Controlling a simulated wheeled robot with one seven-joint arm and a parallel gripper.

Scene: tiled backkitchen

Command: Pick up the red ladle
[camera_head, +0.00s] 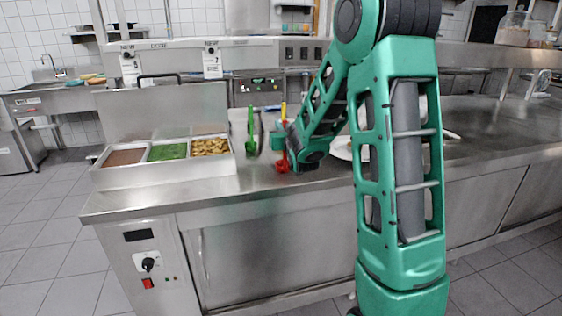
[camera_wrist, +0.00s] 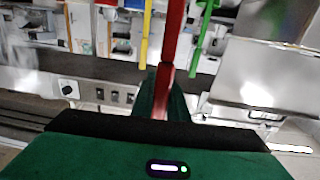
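The red ladle (camera_head: 282,163) shows in the head view as a small red part just below my gripper (camera_head: 284,150), over the steel counter. In the wrist view its long red handle (camera_wrist: 174,35) runs from the top edge down to the fingers. My gripper (camera_wrist: 165,98) has its green fingers close together on both sides of the handle, and they look shut on it. In the head view my arm hides part of the ladle.
A green utensil (camera_head: 251,132) and a yellow-handled one (camera_head: 284,110) are close by; both also show in the wrist view. Left is a steel food station (camera_head: 165,174) with filled trays. A white plate (camera_head: 342,150) lies behind my arm. The counter's front strip is clear.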

